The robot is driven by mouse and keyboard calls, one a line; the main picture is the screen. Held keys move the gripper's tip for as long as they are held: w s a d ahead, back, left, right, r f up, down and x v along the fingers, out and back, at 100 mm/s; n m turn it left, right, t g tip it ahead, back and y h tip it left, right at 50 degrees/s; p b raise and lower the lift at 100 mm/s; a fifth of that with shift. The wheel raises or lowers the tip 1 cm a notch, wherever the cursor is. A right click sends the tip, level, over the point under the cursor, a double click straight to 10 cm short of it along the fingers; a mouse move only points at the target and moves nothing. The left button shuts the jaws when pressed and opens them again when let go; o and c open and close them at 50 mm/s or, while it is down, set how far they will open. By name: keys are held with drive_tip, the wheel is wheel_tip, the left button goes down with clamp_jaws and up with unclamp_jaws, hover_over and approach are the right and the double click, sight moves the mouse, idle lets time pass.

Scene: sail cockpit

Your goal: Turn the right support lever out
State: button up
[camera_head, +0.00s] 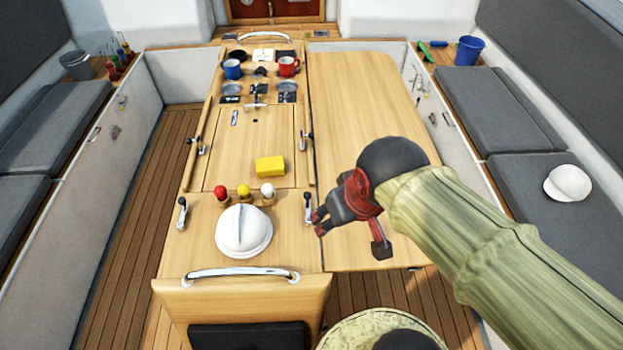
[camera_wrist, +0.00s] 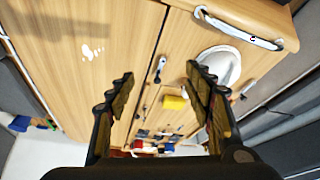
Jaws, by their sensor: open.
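The right support lever (camera_head: 308,207), silver with a dark end, sits at the table's centre section near the seam with the raised right leaf (camera_head: 370,100). It lies roughly lengthwise along the table. In the wrist view the lever (camera_wrist: 159,67) shows between my fingertips. My gripper (camera_head: 318,221) is open and empty, just right of the lever in the head view. Its two dark fingers (camera_wrist: 160,76) stand on both sides of the lever in the wrist view, and I cannot tell whether they touch it. A matching left lever (camera_head: 182,212) is on the other side.
A white domed compass (camera_head: 243,230), a yellow block (camera_head: 270,167) and red, yellow and white knobs (camera_head: 244,191) stand close by. A chrome handrail (camera_head: 242,274) crosses the near end. Mugs (camera_head: 289,66) stand farther back. The right leaf is mostly clear.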

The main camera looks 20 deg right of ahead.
drive_tip(key=shift+w+r+p, duration=0.2)
drive_tip(key=shift+w+p, duration=0.15)
drive_tip(key=shift+p, duration=0.05)
drive_tip(key=shift+c, duration=0.6)
drive_tip(key=w+g+p, duration=0.1)
drive_tip(key=w+p, duration=0.1)
drive_tip(key=w+f+n+g+p, duration=0.1)
drive_tip(key=w+p, duration=0.1)
drive_tip(key=p, duration=0.1)
drive_tip(key=w+f+g+p, duration=0.1)
drive_tip(key=w+p, duration=0.1)
drive_tip(key=shift+w+d+n+h, duration=0.2)
drive_tip(key=shift+d+n+h, duration=0.05)
drive_tip(key=shift+n+h, duration=0.15)
drive_tip(key=shift+c, duration=1.1)
drive_tip(key=n+h+p, duration=0.1)
drive_tip(key=n+p, duration=0.5)
hover_over(307, 194)
drive_tip(key=a, duration=0.1)
wheel_tip(307, 194, down, 11)
drive_tip(key=f, duration=0.6)
drive_tip(key=shift+d+f, duration=0.2)
drive_tip(key=shift+d, duration=0.2)
drive_tip(key=shift+c, duration=0.4)
drive_tip(key=c, duration=0.7)
clamp_jaws()
